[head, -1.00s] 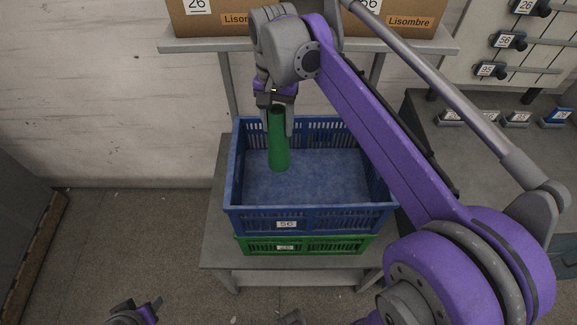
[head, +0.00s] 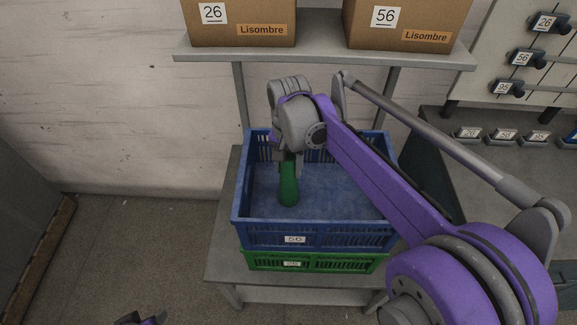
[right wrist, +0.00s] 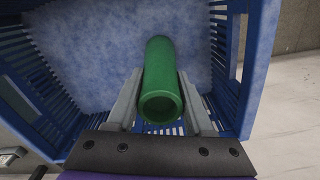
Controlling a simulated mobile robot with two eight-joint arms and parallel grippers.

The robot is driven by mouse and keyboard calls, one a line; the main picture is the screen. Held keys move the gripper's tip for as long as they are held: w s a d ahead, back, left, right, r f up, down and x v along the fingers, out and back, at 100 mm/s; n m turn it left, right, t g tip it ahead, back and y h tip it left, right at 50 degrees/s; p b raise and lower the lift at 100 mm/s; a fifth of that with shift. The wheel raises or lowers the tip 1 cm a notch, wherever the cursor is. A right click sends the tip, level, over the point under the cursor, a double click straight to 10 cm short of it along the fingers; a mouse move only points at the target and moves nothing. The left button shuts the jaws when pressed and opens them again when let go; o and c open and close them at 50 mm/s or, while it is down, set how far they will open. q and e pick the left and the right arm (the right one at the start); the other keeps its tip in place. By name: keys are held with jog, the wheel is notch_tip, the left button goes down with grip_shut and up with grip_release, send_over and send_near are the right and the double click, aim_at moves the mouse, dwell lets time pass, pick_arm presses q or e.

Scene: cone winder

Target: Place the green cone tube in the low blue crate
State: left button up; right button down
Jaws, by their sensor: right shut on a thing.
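The green cone tube (head: 288,186) is upright inside the blue crate (head: 268,231), toward its left side. It also shows in the right wrist view (right wrist: 161,84), its open end toward the camera. My right gripper (head: 287,160) is shut on the tube's upper end, one finger on each side in the right wrist view (right wrist: 160,103). I cannot tell whether the tube's base touches the crate's floor. The crate has a label 56 and otherwise looks empty. My left gripper (head: 143,319) shows only in part at the bottom edge, and its fingers cannot be judged.
The blue crate sits on a green crate (head: 320,263) on a grey table (head: 225,262). A shelf (head: 330,51) behind holds two cardboard boxes, 26 (head: 240,25) and 56 (head: 405,25). A peg board (head: 530,75) and a dark bench (head: 450,160) stand at right.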

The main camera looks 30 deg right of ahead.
jog(key=c, duration=0.7)
grip_release()
jog(key=shift+f, duration=0.15)
jog(key=shift+c, duration=0.2)
jog(key=o, duration=0.5)
jog(key=shift+c, duration=0.2)
jog(key=shift+r, duration=0.25)
notch_tip(320, 180, up, 12)
jog(key=shift+f+p, duration=0.1)
jog(key=shift+p, duration=0.45)
